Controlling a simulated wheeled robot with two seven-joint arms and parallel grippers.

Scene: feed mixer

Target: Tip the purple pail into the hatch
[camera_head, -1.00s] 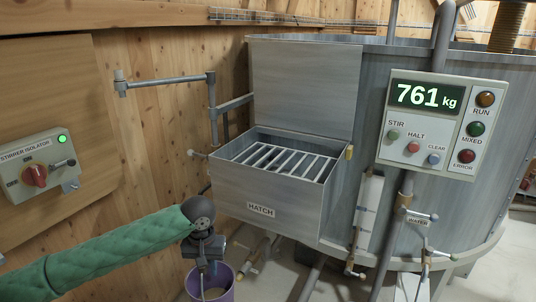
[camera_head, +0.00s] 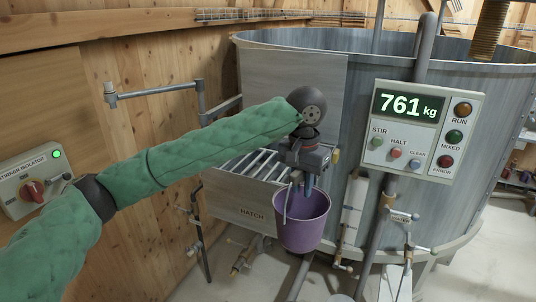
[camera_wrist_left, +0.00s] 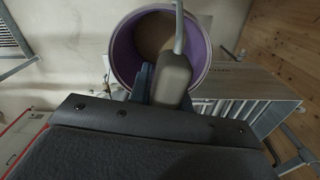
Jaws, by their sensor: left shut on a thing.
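The purple pail (camera_head: 303,228) hangs upright from my left gripper (camera_head: 308,188), in front of the right part of the hatch (camera_head: 225,204). My left gripper is shut on the pail at its top; whether on the rim or the handle is unclear. In the left wrist view the pail (camera_wrist_left: 119,60) shows brown feed inside, and the gripper (camera_wrist_left: 160,80) overlaps its near edge. The hatch (camera_wrist_left: 255,83) lies beside it there. The hatch lid stands up and open behind the slatted grate (camera_head: 255,165). My forearm and gripper cover part of the grate. My right gripper is not seen.
The control panel (camera_head: 415,130) reads 761 kg and stands right of the hatch. The big metal tank (camera_head: 480,100) fills the back. A pipe bracket (camera_head: 155,90) sticks out from the wooden wall at left. Valves and pipes (camera_head: 345,230) stand below the panel.

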